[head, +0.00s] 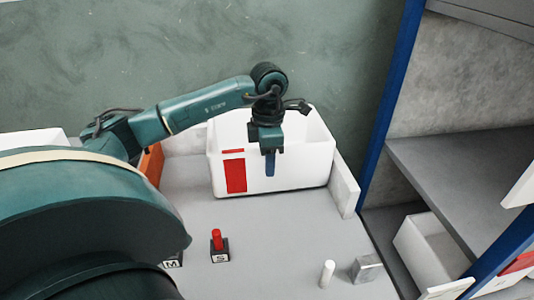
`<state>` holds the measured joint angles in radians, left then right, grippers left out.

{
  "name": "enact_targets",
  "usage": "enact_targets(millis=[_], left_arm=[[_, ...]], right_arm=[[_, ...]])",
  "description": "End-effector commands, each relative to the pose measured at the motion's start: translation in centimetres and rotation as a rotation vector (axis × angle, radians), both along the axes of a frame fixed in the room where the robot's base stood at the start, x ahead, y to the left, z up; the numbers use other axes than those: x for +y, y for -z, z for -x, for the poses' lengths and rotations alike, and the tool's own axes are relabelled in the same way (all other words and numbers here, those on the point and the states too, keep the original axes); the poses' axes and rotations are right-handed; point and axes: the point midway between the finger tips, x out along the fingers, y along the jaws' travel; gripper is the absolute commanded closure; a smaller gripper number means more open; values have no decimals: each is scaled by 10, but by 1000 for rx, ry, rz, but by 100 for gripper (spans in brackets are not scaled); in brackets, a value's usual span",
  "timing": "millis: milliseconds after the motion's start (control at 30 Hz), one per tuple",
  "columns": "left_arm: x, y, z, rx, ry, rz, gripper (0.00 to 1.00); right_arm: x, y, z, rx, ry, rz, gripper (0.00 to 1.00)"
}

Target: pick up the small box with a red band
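A white open-topped box (305,167) stands at the back of the grey table and carries a red patch (235,174) with a thin red strip above it on its front. I cannot tell whether it is the task's small box with a red band; no other box on the table clearly shows one. My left gripper (270,166) points down in front of this box's face and overlaps it in the picture. I see it nearly edge-on, so its opening and any contact are unclear. My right gripper is out of view.
A black block marked S with a red peg (217,240) stands mid-table, with a block marked M (172,262) partly hidden beside my arm. A white cylinder (327,273) and a grey metal block (366,268) stand front right. A blue-framed shelf (455,165) is at right.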

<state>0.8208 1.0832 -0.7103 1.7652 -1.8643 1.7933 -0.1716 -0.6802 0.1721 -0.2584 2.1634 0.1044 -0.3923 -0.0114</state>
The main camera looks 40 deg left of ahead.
Motion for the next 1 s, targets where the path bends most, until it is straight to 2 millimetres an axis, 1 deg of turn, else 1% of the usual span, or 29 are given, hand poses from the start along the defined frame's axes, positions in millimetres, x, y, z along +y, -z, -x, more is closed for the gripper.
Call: enact_targets(millis=[33, 67, 433, 867, 1000], left_arm=[[0, 0, 0, 0, 0, 0, 67], [0, 0, 0, 0, 0, 0, 69], [0, 0, 0, 0, 0, 0, 99], [0, -1, 0, -1, 0, 0, 100], [0, -8, -1, -3, 0, 0, 100]], right_arm=[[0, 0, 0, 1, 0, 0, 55], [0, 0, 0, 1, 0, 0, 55], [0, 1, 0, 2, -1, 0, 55], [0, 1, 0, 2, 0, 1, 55], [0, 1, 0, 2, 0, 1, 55]])
